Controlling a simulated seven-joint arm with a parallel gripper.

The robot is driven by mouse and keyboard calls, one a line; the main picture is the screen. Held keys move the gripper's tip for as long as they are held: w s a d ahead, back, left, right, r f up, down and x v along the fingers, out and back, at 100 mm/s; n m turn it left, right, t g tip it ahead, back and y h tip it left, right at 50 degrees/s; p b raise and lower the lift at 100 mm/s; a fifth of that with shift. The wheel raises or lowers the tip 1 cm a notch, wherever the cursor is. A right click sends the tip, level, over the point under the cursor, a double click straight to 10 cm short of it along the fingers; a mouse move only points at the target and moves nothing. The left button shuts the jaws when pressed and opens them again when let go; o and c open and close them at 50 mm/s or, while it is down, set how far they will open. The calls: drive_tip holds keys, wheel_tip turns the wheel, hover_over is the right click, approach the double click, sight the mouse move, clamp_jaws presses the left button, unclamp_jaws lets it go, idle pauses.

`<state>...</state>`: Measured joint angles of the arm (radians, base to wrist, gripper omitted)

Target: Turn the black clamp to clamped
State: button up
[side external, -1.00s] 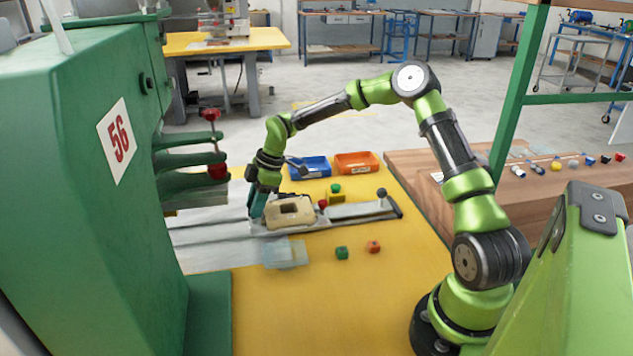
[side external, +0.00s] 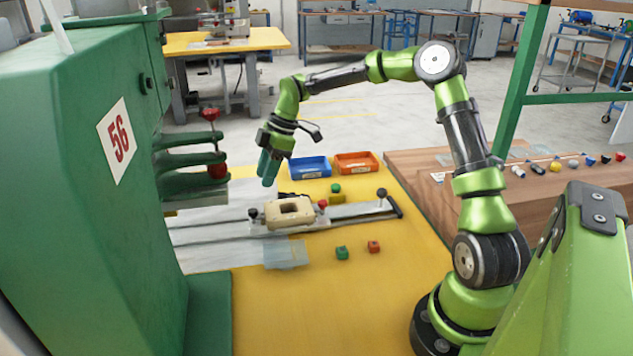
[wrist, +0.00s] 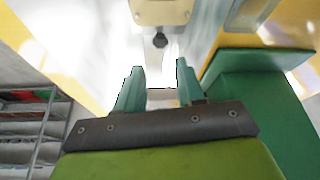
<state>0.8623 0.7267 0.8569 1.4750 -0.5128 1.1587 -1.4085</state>
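A beige block with an opening (side external: 290,211) sits in a metal fixture on the yellow table. A small black knob, apparently the black clamp (side external: 254,213), is at the block's left end. It also shows in the wrist view (wrist: 161,40), close against the block's edge. Whether it is clamped is too small to tell. A red knob (side external: 322,203) is at the block's right end. My gripper (side external: 267,170) hangs above and behind the left end of the fixture, clear of it. In the wrist view its teal fingers (wrist: 158,85) are apart with nothing between them.
The green press (side external: 80,200) with red-knobbed arms (side external: 190,165) stands close on the left. A blue bin (side external: 310,168) and an orange bin (side external: 356,163) are behind the fixture. A black-knobbed lever (side external: 382,193) is at its right end.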

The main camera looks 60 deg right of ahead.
drive_tip(key=v, duration=0.8)
drive_tip(key=shift+f, duration=0.1)
drive_tip(key=s+a+r+m+t, duration=0.1)
drive_tip(key=s+a+m, duration=0.3)
drive_tip(key=s, duration=0.4)
drive_tip(key=s+a+r+m+t+h, duration=0.1)
drive_tip(key=s+a+m+t, duration=0.1)
drive_tip(key=s+a+m, duration=0.3)
drive_tip(key=s+a+r+m+t, duration=0.1)
drive_tip(key=s+a+m, duration=0.4)
drive_tip(key=s, duration=0.6)
drive_tip(key=shift+s+r+m+t+h, duration=0.3)
drive_tip(key=shift+s+r+m+t, duration=0.1)
drive_tip(key=shift+r+m, duration=0.25)
